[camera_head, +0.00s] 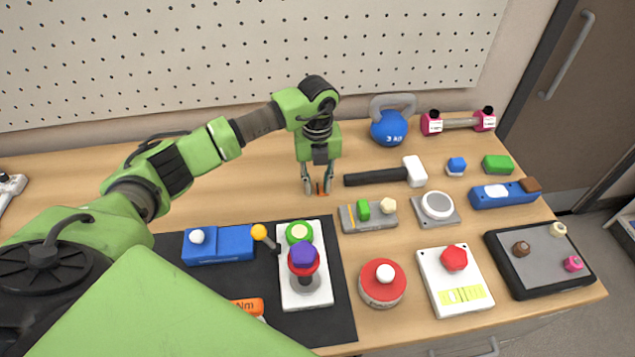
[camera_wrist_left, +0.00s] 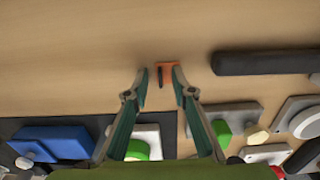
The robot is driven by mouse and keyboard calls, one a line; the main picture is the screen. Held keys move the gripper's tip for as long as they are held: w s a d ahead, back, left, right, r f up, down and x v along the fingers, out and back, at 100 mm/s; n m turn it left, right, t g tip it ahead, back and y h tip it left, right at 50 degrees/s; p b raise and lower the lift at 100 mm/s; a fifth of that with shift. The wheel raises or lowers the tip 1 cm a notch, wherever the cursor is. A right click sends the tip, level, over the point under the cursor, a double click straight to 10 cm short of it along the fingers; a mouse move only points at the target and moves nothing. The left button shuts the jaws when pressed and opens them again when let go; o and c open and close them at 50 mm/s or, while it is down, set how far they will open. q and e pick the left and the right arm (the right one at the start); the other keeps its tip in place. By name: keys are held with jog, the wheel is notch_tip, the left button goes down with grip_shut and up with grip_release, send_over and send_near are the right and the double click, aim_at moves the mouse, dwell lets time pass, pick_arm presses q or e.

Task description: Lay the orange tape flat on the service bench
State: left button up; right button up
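My left gripper (camera_head: 318,189) points down over the middle of the wooden service bench (camera_head: 240,180). Its two fingers are apart. A small orange piece, apparently the orange tape (camera_head: 322,187), shows between and just beyond the fingertips. In the left wrist view the orange tape (camera_wrist_left: 167,68) lies between the fingertips (camera_wrist_left: 161,79), close to the right finger, with a gap to the left one. A dark strip shows beside it. I cannot tell whether it touches the bench or a finger. My right gripper is not in view.
A black-handled mallet (camera_head: 380,177) lies close right of the gripper. A grey block with a green button (camera_head: 368,218) and a black mat (camera_head: 340,290) are nearer. A blue kettlebell (camera_head: 389,126) stands behind right. Bench left of the gripper is clear.

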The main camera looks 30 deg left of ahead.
aim_at(317, 186)
pick_arm(q)
notch_tip(317, 186, up, 12)
dwell(0.5)
jog(key=shift+r, duration=0.1)
